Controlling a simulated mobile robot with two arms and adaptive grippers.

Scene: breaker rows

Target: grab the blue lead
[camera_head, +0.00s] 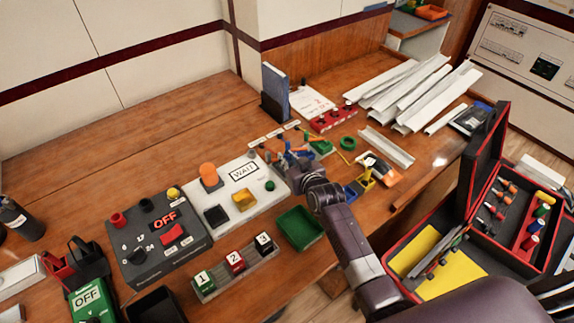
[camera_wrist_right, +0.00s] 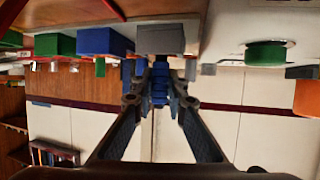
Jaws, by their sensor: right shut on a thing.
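My right gripper (camera_head: 289,160) reaches to the far edge of the white WAIT board, among a row of small coloured parts. In the right wrist view, which looks upside down, my right gripper (camera_wrist_right: 160,88) is shut on the blue lead (camera_wrist_right: 160,82), a ribbed blue piece between the fingertips. A grey block (camera_wrist_right: 161,39) sits right beyond it, and I cannot tell whether the lead touches it. In the head view the gripper mostly hides the lead. My left gripper is not in view.
The WAIT board (camera_head: 222,198) and the black OFF panel (camera_head: 158,240) lie left of my right arm. A green tray (camera_head: 300,228) and numbered blocks (camera_head: 235,262) are in front. White trunking (camera_head: 410,88) lies at the back right. An open toolbox (camera_head: 430,255) stands right.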

